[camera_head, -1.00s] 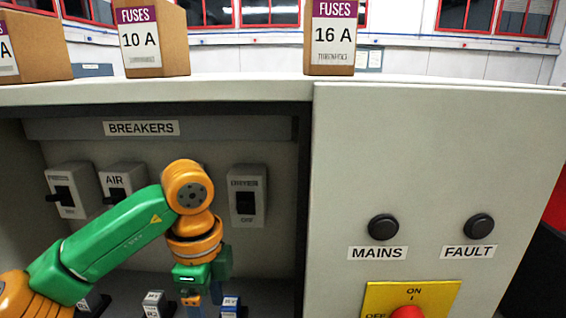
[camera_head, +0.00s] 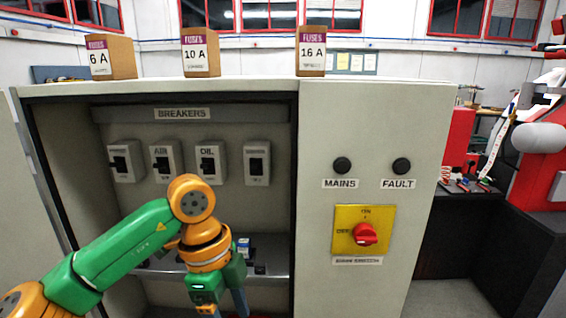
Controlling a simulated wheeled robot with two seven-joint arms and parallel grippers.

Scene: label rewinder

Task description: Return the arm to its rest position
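My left arm (camera_head: 125,243), green and orange, comes in from the lower left and reaches across the front of the open electrical cabinet (camera_head: 372,110). My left gripper (camera_head: 226,308) hangs down at the bottom of the view, below the cabinet's inner shelf line. Its fingers are partly cut off by the frame edge, so I cannot tell whether they are open or what is between them. My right gripper is not in view.
Several breakers (camera_head: 257,163) line the cabinet's back wall. A shelf (camera_head: 279,268) holds small fuse blocks. A red rotary switch (camera_head: 365,234) sits on the right panel. Fuse boxes (camera_head: 311,51) stand on top. A dark bench (camera_head: 461,235) is at right.

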